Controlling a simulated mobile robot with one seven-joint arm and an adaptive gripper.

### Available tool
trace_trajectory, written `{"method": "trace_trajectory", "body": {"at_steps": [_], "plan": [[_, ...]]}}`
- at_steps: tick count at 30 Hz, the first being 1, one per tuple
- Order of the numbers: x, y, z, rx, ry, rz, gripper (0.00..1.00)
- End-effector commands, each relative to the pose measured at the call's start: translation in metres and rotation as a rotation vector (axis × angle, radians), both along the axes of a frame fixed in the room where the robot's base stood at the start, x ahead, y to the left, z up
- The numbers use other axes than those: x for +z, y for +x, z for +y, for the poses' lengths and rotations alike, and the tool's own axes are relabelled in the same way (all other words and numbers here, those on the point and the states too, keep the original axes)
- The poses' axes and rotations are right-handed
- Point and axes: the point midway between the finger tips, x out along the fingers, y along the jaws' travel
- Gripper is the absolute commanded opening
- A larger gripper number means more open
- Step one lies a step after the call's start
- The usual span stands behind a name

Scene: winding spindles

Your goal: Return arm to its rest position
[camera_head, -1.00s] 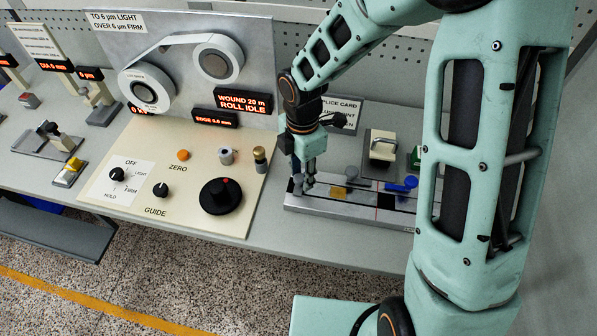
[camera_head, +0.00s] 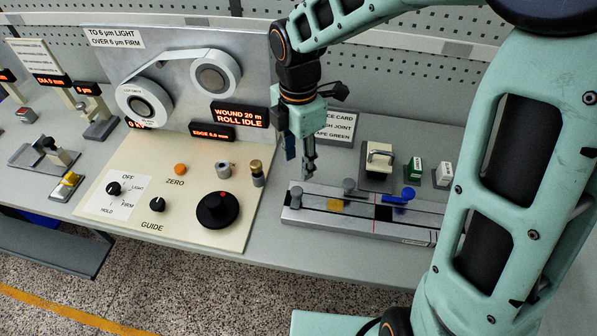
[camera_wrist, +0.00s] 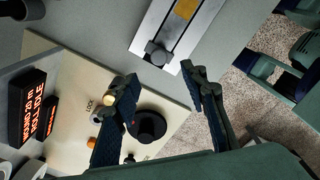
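My gripper (camera_head: 309,174) hangs from my mint-green arm, pointing down, above the left end of the metal splice block (camera_head: 410,235). It is clear of the block and its grey knob (camera_head: 296,195). In the wrist view my gripper (camera_wrist: 160,82) has its two dark fingers spread apart with nothing between them. Past the fingertips, the wrist view shows the block's end with a round grey knob (camera_wrist: 156,53).
The winder panel (camera_head: 225,240) with its large black dial (camera_head: 217,209) lies left of my gripper. A splice card sign (camera_head: 338,125), a stapler-like tool (camera_head: 379,158) and small green-and-white boxes (camera_head: 414,170) stand behind the block. The perforated wall (camera_head: 400,75) is at the back.

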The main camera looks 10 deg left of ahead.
Motion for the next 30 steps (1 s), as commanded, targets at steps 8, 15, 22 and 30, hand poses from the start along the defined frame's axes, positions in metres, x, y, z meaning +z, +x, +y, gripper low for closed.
{"method": "trace_trajectory", "body": {"at_steps": [8,15,22,30], "plan": [[0.015,-0.001,-0.001,-0.001,-0.001,0.002,0.4],[0.015,-0.001,-0.001,-0.001,-0.001,0.002,0.4],[0.015,0.001,-0.001,-0.019,0.002,-0.002,0.4],[0.026,0.05,-0.027,-0.582,0.114,-0.092,0.4]]}}
